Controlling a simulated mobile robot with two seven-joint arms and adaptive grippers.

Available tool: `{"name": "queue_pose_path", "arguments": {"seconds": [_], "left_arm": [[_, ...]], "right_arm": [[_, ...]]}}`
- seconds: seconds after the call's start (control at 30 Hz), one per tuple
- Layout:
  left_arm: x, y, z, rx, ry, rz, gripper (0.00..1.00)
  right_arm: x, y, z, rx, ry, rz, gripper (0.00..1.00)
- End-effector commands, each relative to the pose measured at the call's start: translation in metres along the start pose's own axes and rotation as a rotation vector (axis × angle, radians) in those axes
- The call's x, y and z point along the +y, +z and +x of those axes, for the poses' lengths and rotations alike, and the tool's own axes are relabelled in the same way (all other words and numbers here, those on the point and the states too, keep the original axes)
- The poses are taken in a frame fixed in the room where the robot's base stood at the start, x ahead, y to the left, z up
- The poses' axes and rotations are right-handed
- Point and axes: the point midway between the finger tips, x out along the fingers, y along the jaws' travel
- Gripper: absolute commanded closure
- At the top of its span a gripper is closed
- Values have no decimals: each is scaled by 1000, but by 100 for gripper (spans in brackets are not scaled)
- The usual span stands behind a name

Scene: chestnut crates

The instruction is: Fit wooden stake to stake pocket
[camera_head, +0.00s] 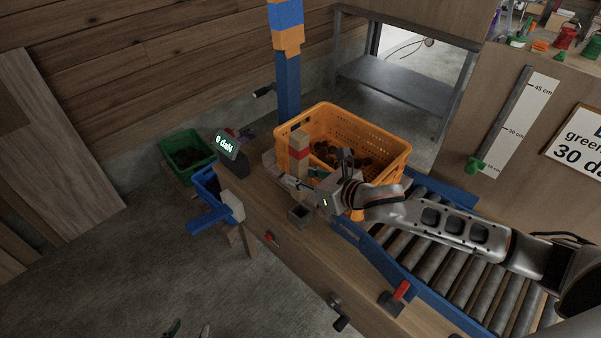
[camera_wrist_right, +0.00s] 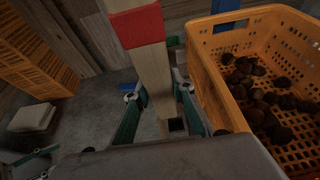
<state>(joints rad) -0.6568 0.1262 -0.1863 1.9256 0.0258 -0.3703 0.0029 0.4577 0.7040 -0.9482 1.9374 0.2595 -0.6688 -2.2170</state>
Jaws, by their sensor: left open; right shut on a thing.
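The wooden stake (camera_head: 299,163) is a pale square post with a red band, standing roughly upright beside the orange crate. My right gripper (camera_head: 297,181) is shut on it; the wrist view shows the stake (camera_wrist_right: 151,73) between the green-grey fingers (camera_wrist_right: 158,112). The stake pocket (camera_head: 300,213) is a small square dark-mouthed socket on the bench edge, below the gripper and apart from it in the picture. A dark square opening beside the stake's lower part in the wrist view (camera_wrist_right: 177,125) looks like the pocket.
The orange crate (camera_head: 385,172) of chestnuts stands close behind the stake. A roller conveyor (camera_head: 440,270) with blue rails lies to the right. A blue post (camera_head: 288,90), a display (camera_head: 228,145), and a green crate (camera_head: 181,137) stand farther left and back.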

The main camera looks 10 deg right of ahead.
Motion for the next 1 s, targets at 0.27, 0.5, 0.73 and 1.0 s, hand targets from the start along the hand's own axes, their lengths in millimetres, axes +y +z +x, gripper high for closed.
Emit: {"name": "queue_pose_path", "arguments": {"seconds": [0.27, 0.5, 0.73, 1.0], "left_arm": [[0, -5, 0, 10, -1, -1, 57], [-1, -9, 1, 15, -2, 0, 57], [-6, -8, -4, -4, -6, 4, 57], [3, 3, 6, 7, 2, -4, 57]], "right_arm": [[-10, 4, 7, -1, 12, -4, 100], [-9, 4, 6, -1, 12, -4, 100], [-9, 4, 2, 5, 10, -5, 100], [-9, -23, 14, 4, 10, -4, 100]]}}
